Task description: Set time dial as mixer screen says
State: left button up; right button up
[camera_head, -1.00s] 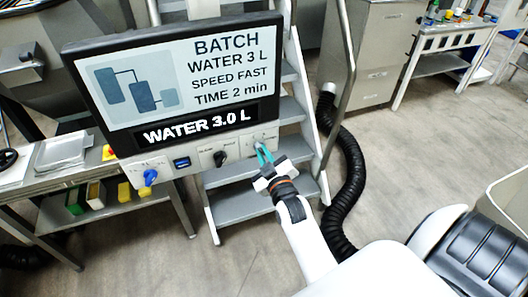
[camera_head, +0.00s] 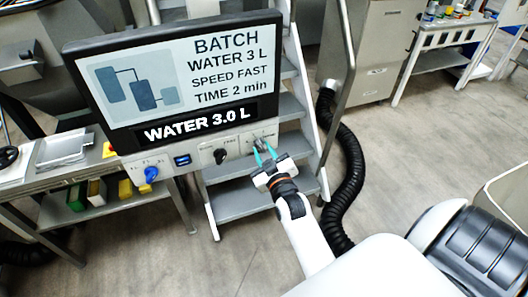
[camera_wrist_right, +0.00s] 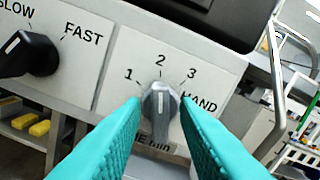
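The mixer screen (camera_head: 180,80) reads BATCH, WATER 3 L, SPEED FAST, TIME 2 min, with WATER 3.0 L on a black strip below. The time dial (camera_wrist_right: 160,105) is a grey knob with a white line, marked 1, 2, 3 and HAND; its line points up toward the 2. It also shows on the panel in the head view (camera_head: 260,144). My right gripper (camera_head: 266,152) is open, its teal fingers spread at either side of the dial. In the wrist view, narrow gaps seem to separate fingers and knob. My left gripper is out of view.
A black SLOW/FAST speed knob (camera_wrist_right: 30,52) sits left of the time dial. A blue knob (camera_head: 151,174) and a small blue display (camera_head: 182,160) are further left on the panel. Steps (camera_head: 240,200) stand behind the panel. A black hose (camera_head: 350,175) runs to the right.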

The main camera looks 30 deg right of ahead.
jog(key=shift+o, duration=0.3)
jog(key=shift+s, duration=0.1)
jog(key=b+v, duration=0.2)
jog(key=v, duration=1)
jog(key=shift+b, duration=0.35)
